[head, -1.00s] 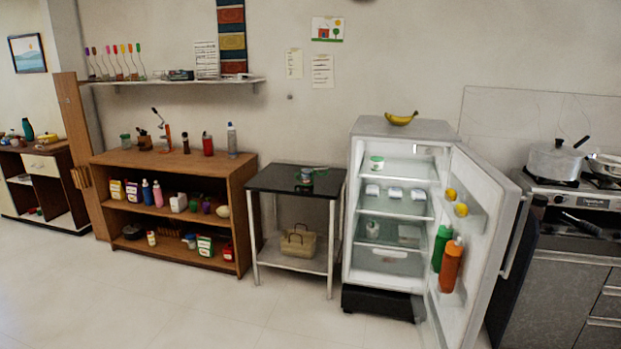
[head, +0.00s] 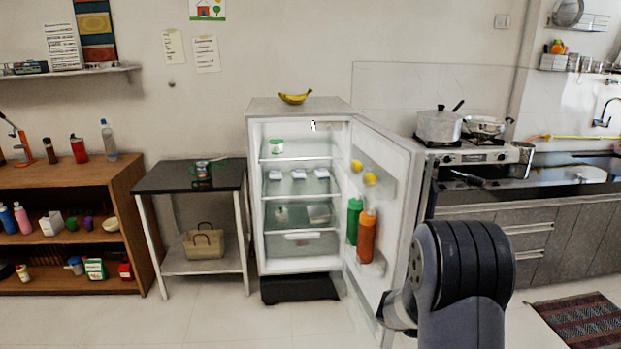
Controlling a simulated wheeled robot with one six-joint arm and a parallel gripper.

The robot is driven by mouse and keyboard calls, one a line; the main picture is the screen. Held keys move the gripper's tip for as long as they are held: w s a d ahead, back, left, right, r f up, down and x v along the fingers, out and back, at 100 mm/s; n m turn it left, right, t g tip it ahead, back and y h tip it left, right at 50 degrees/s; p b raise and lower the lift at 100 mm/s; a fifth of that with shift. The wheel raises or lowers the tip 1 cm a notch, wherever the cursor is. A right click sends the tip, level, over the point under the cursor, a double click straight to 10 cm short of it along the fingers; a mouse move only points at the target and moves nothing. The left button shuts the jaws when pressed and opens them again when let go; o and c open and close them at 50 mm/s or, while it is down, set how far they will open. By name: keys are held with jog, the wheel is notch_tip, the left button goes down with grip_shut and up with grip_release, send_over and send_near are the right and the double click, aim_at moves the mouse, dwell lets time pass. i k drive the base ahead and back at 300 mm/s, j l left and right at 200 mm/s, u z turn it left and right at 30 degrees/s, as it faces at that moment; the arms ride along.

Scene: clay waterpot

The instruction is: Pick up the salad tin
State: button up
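A small dark tin with a red and green label (head: 202,171) stands on the black-topped side table (head: 165,180), left of the open fridge. Something green lies at its top or just behind it. It may be the salad tin, but its label is too small to read. A white tub with a green label (head: 277,146) stands on the fridge's top shelf. A link of my arm shows at the lower right, in front of the fridge door. My gripper is not in view.
The fridge (head: 297,106) stands open, its door (head: 395,170) swung out to the right with bottles in it. A wooden shelf unit (head: 120,190) is at the left. A basket (head: 204,243) sits under the side table. Floor in front of the table is clear.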

aim_at(201, 166)
jog(key=i+j+u, duration=0.65)
jog(key=i, duration=0.2)
jog(key=i+j+u, duration=0.15)
jog(key=i+u, duration=0.15)
jog(key=i, duration=0.15)
jog(key=i+u, duration=0.3)
jog(key=i, duration=0.2)
jog(key=i+z, duration=0.1)
jog(key=i, duration=0.55)
jog(key=i+j+z, duration=0.1)
jog(key=i, duration=0.6)
jog(key=i+j+z, duration=0.1)
jog(key=i+j, duration=0.2)
jog(key=i, duration=0.35)
jog(key=i+j+z, duration=0.3)
jog(key=i, duration=0.25)
jog(key=i+j+z, duration=0.35)
jog(key=i, duration=0.2)
